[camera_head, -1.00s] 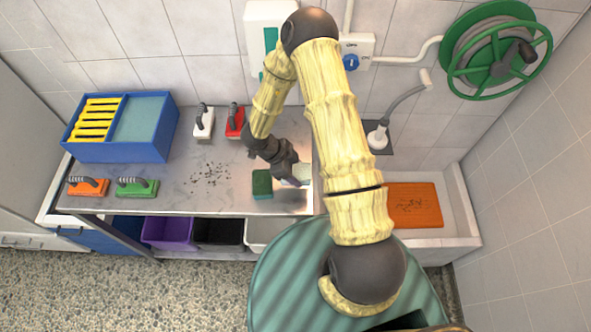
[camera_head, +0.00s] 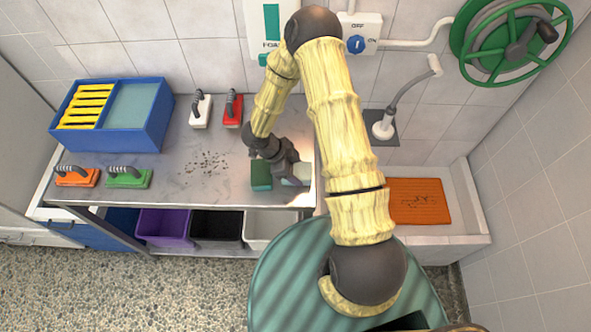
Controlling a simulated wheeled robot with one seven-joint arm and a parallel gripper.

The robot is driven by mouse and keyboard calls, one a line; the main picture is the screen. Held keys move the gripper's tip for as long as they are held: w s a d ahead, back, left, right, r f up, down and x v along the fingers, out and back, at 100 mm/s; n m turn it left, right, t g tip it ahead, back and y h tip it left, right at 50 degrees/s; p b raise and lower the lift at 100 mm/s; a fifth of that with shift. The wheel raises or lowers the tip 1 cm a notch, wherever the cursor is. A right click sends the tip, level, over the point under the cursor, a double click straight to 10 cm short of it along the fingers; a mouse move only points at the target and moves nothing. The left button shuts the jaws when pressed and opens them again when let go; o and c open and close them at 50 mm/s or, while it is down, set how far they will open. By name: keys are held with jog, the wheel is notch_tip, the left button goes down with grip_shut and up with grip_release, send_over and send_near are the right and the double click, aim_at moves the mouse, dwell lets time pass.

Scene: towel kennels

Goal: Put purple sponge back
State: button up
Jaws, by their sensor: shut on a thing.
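A pale block with a lilac tint, seemingly the purple sponge (camera_head: 298,174), is at the right end of the steel counter (camera_head: 215,185), largely hidden by my gripper. My gripper (camera_head: 288,171) reaches down from above and is shut on it. Its fingertips are hard to make out. A dark green sponge (camera_head: 261,175) lies just left of the gripper, very close to the held block. I cannot tell whether they touch, or whether the held block rests on the counter.
Orange (camera_head: 77,177) and green (camera_head: 128,178) brushes lie at the counter's left. White (camera_head: 201,111) and red (camera_head: 232,111) brushes are at the back, beside a blue tray (camera_head: 140,140). Purple (camera_head: 166,228), black and white bins stand below. A sink with an orange board (camera_head: 419,203) is at the right.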

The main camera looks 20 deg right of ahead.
jog(key=shift+f, duration=0.45)
dwell(0.6)
jog(key=o, duration=0.9)
jog(key=shift+o, duration=0.2)
jog(key=b+v, duration=0.2)
jog(key=v, duration=1.5)
jog(key=shift+a+r, duration=0.1)
jog(key=shift+a, duration=0.05)
